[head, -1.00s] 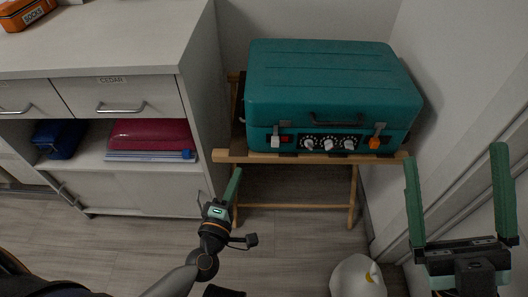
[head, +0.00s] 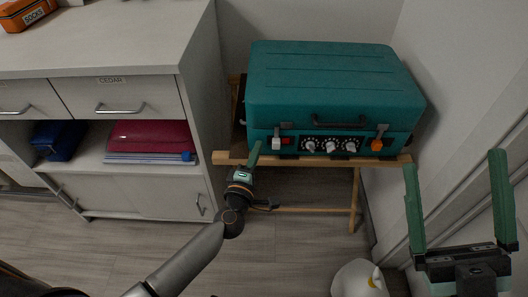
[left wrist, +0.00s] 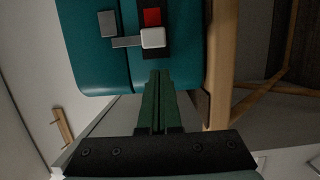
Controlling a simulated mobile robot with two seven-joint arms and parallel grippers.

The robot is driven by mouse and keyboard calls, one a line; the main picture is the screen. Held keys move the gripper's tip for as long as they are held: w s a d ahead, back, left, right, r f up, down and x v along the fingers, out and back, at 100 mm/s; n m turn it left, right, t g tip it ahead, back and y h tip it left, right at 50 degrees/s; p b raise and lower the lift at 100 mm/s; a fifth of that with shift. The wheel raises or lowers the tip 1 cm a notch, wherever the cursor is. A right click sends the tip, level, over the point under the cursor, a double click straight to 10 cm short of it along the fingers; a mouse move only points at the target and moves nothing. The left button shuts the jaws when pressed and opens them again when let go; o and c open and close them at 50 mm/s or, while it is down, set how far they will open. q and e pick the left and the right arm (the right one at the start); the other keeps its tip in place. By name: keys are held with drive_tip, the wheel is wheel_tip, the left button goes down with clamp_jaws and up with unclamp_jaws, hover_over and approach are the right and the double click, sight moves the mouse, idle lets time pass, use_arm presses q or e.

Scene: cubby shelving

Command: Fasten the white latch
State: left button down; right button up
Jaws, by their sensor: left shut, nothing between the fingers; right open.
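A teal case (head: 330,90) with a black handle stands closed on a wooden stand. The white latch (head: 275,141) is on its front at the left, next to a red part. In the left wrist view the white latch (left wrist: 153,38) shows as a white block on a grey arm, beside the red square, with a separate grey plate above it. My left gripper (head: 255,152) is shut and empty, just below and left of the latch; in the left wrist view its fingertips (left wrist: 158,74) are slightly short of the white block. My right gripper (head: 450,205) is open and empty at the right.
The wooden stand's front rail (head: 225,158) runs below the case. A grey cabinet (head: 205,120) stands left. A white rounded object (head: 357,279) is on the floor.

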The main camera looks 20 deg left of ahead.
sight(276, 147)
use_arm(q)
drive_tip(key=shift+w+d, duration=0.25)
drive_tip(key=shift+d, duration=0.7)
drive_tip(key=shift+w+d, duration=0.25)
drive_tip(key=shift+d, duration=0.5)
drive_tip(key=shift+w+d, duration=0.2)
drive_tip(key=shift+d, duration=0.5)
drive_tip(key=shift+a, duration=0.1)
